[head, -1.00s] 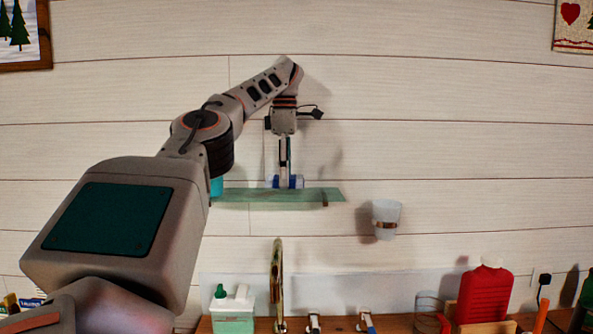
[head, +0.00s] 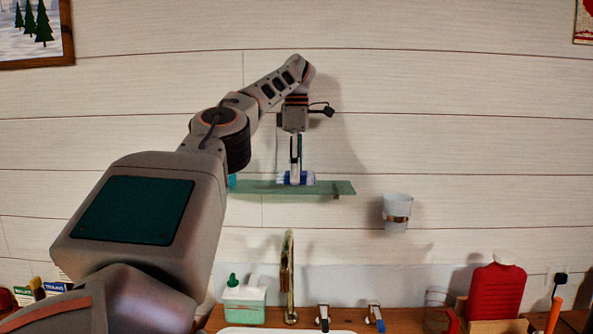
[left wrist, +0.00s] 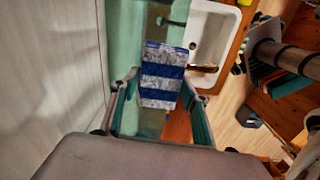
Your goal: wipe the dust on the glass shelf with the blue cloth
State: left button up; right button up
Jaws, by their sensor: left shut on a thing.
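The green-tinted glass shelf (head: 335,187) is fixed to the white plank wall above the sink; it also shows in the left wrist view (left wrist: 118,50). My left gripper (head: 295,176) points down over the shelf's middle and is shut on the blue-and-white striped cloth (head: 308,178). In the left wrist view, the cloth (left wrist: 162,75) sits between the fingers of my left gripper (left wrist: 158,88). The cloth is at the shelf's top surface; exact contact is hard to tell. I cannot clearly make out the dust. My right gripper is not in view.
A teal item (head: 232,182) stands at the shelf's left end, partly hidden by my arm. A frosted cup (head: 396,212) hangs in a wall holder to the right.

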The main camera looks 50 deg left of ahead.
aim_at(283, 172)
pick_arm(q)
jog(key=shift+f+b, duration=0.65)
jog(key=shift+f, duration=0.35)
jog(key=shift+s+a+r+p, duration=0.1)
jog(key=shift+s+a+p, duration=0.25)
jog(key=shift+s+a, duration=0.35)
jog(key=shift+s+a+r+p, duration=0.1)
jog(key=shift+s+a+p, duration=0.3)
jog(key=shift+s, duration=0.35)
jog(key=shift+s+a+f, duration=0.15)
jog(key=shift+s+a, duration=0.55)
jog(key=shift+s, duration=0.2)
jog(key=shift+s+a+f, duration=0.1)
jog(key=shift+s+a, duration=0.55)
jog(key=shift+s, duration=0.2)
jog(key=shift+s+a+r, duration=0.1)
jog(key=shift+s+a, duration=1.2)
jog(key=shift+s, duration=0.25)
jog(key=shift+w+d, duration=1.45)
jog(key=shift+w, duration=0.2)
